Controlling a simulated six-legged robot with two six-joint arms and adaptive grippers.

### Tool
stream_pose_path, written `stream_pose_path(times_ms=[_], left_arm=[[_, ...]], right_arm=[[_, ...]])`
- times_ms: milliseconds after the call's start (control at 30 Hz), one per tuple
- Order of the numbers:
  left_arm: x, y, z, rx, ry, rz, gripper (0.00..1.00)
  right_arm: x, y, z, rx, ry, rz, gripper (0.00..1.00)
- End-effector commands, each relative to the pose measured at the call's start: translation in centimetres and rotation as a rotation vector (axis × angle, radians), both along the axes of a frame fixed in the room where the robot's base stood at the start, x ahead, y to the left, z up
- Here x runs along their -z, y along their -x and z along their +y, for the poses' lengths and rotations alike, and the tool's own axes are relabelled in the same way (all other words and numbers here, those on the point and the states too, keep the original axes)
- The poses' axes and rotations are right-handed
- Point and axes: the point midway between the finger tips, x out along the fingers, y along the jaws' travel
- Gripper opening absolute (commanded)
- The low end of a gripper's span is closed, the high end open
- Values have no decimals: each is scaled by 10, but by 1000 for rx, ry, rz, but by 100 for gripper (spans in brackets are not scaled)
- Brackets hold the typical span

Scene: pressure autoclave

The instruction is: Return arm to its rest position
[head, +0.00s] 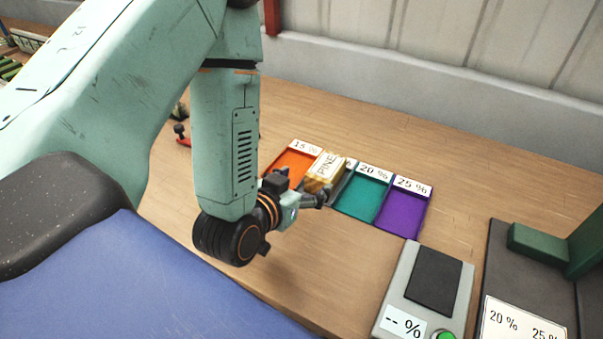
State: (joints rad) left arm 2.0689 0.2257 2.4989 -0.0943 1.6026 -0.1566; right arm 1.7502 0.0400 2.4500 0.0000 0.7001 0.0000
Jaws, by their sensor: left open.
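My left arm comes in from the left, and its upper link and forearm fill much of the head view. My left gripper (318,199) is open, low over the wooden table at the near side of a wood block. The block (325,170) is marked PINE and lies at the tray between the orange and teal ones. The gripper's fingers are close to the block's near edge; I cannot tell whether they touch it. That tray is mostly hidden by the block and gripper. My right gripper is not in view.
An orange tray (284,165), a teal tray (362,194) and a purple tray (403,210) stand in the row. A grey meter (399,287) reading "-- %" has a green button. A dark fixture with a green block (541,243) stands at right. The table behind the trays is clear.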

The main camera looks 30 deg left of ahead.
Motion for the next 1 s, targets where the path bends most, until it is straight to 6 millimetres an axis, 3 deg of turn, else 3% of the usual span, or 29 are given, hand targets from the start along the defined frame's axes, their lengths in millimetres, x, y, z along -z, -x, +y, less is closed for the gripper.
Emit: stream_pose_path(times_ms=[167, 733, 1000], left_arm=[[-2, 4, 0, 1, 1, 0, 79], [-1, 4, 0, 1, 0, 0, 79], [3, -2, 0, 0, 0, -2, 79]], right_arm=[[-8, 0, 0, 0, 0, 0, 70], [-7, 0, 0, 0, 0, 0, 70], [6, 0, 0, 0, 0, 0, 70]])
